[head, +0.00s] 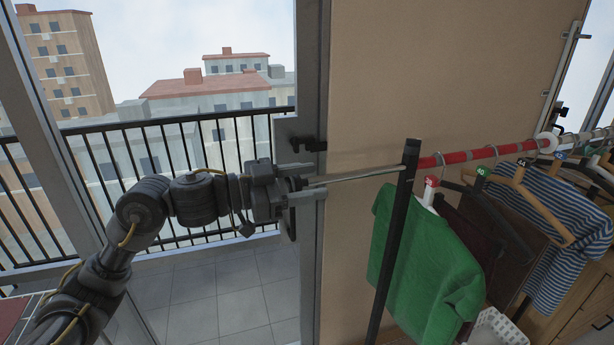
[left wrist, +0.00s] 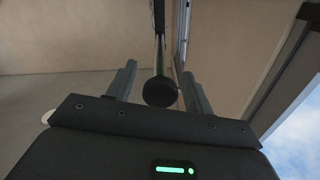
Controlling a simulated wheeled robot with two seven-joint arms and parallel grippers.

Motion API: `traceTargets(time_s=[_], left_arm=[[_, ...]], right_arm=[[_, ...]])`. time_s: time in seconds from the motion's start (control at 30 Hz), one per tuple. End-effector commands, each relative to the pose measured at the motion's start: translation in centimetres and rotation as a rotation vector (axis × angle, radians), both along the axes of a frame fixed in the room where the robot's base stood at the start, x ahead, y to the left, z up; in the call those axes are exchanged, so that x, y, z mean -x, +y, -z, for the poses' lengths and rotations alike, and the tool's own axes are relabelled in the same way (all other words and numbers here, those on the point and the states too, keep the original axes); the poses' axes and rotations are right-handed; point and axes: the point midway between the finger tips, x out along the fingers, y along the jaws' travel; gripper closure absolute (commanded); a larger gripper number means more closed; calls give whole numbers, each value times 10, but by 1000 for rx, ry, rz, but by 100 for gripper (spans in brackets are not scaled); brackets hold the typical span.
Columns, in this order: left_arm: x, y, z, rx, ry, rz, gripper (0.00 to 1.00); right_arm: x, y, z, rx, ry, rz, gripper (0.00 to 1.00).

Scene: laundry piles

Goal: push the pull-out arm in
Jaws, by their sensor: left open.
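The pull-out arm (head: 365,174) is a thin grey metal rod that sticks out to the left from the black upright (head: 398,215) of the clothes rack. My left gripper (head: 310,186) is at the rod's outer end, with its fingers pointing along the rod. In the left wrist view the rod's round dark end cap (left wrist: 160,91) shows between the two open fingers (left wrist: 158,86), near the palm. I cannot tell whether the palm touches the cap. My right gripper is not in view.
A red rail (head: 470,155) continues right from the upright, with a green shirt (head: 430,260), dark garments and a striped shirt (head: 565,225) on hangers. A white basket (head: 495,328) stands below. A grey door frame (head: 308,90) and a balcony railing (head: 160,150) lie behind my left arm.

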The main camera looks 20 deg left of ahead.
Motion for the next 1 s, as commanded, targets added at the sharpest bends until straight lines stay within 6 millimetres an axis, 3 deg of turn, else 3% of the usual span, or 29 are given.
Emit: traceTargets(time_s=[0.3,0.7,1.0], left_arm=[[-1,-2,0,0,0,1,48],[-1,-2,0,0,0,1,100],[-6,-10,-1,1,1,2,100]], right_arm=[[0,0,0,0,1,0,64],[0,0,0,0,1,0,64],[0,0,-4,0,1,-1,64]])
